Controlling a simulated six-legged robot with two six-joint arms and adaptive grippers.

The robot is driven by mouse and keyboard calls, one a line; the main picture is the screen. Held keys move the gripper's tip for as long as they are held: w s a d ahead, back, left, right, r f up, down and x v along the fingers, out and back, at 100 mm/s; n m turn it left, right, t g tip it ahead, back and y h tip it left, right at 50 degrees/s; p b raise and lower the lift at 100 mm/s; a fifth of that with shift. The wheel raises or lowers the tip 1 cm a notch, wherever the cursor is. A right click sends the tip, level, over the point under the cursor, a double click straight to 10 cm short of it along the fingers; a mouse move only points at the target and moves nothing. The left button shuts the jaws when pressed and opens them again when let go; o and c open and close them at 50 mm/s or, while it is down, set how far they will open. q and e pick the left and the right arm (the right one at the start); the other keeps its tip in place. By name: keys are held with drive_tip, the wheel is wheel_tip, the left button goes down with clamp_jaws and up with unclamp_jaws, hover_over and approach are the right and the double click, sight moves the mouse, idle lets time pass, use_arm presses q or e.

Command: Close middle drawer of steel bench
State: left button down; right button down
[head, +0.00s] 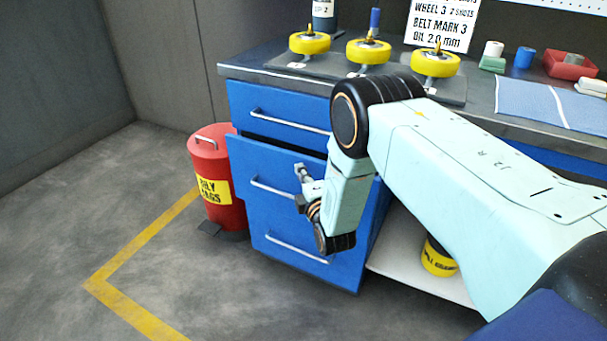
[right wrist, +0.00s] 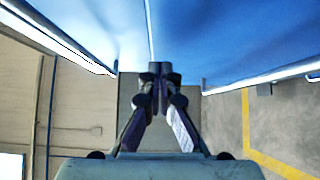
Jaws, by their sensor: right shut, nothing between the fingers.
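The steel bench (head: 285,77) has a stack of blue drawers on its left side. The middle drawer (head: 262,165) stands a little out, with a dark gap along its top edge. Its silver handle (head: 272,188) runs across the front. My right gripper (head: 300,172) is shut and empty by the right end of that handle. In the right wrist view its closed fingertips (right wrist: 160,70) point at blue drawer fronts (right wrist: 225,35), with a bar handle on either side. I cannot tell whether the fingertips touch the drawer. My left gripper is not in view.
The top drawer (head: 255,103) and bottom drawer (head: 275,232) are above and below. A red bin (head: 222,208) stands close to the left. Yellow-rimmed wheels (head: 368,52) sit on the bench top. A yellow container (head: 438,259) is on the lower shelf. The front floor is clear.

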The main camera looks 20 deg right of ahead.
sight(316, 164)
drive_tip(key=shift+w+d+f, duration=0.1)
drive_tip(key=shift+w+d, duration=0.35)
drive_tip(key=shift+d, duration=0.05)
drive_tip(key=w+d+b, duration=0.2)
drive_tip(key=d, duration=0.1)
drive_tip(key=shift+w+d, duration=0.3)
drive_tip(key=shift+w, duration=0.05)
drive_tip(key=shift+d+r, duration=0.1)
drive_tip(key=shift+r, duration=0.2)
drive_tip(key=shift+w, duration=0.1)
drive_tip(key=shift+d+r, duration=0.1)
drive_tip(key=shift+d, duration=0.05)
